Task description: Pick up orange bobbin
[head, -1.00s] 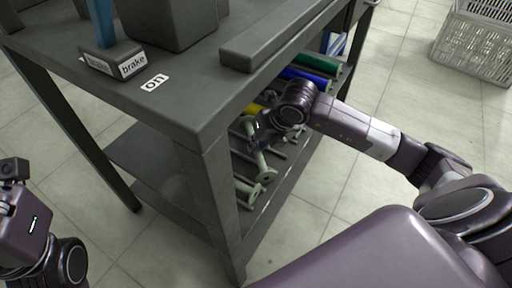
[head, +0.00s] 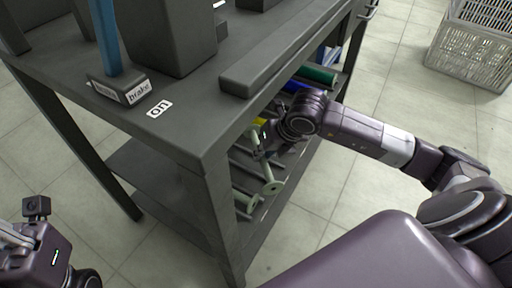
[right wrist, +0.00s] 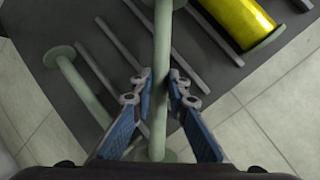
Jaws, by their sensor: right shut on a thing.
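I see no orange bobbin in these frames. My right gripper (right wrist: 160,82) is shut on a bare pale green bobbin (right wrist: 161,45), with one finger on each side of its thin core. In the head view this bobbin (head: 267,174) slants at the open side of the table's lower rack, its round flange toward me. My right gripper (head: 266,141) is partly hidden by its own wrist there. My left gripper (head: 14,236) is at the lower left edge, away from the table, and its fingers are not clear.
A second pale bobbin (right wrist: 80,85) lies on the rack rods beside the held one. A yellow bobbin (right wrist: 232,18) is at the upper right. Blue (head: 296,86) and green (head: 318,75) bobbins lie farther back. The dark table (head: 190,110) overhangs the rack. A grey crate (head: 470,50) stands on the floor.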

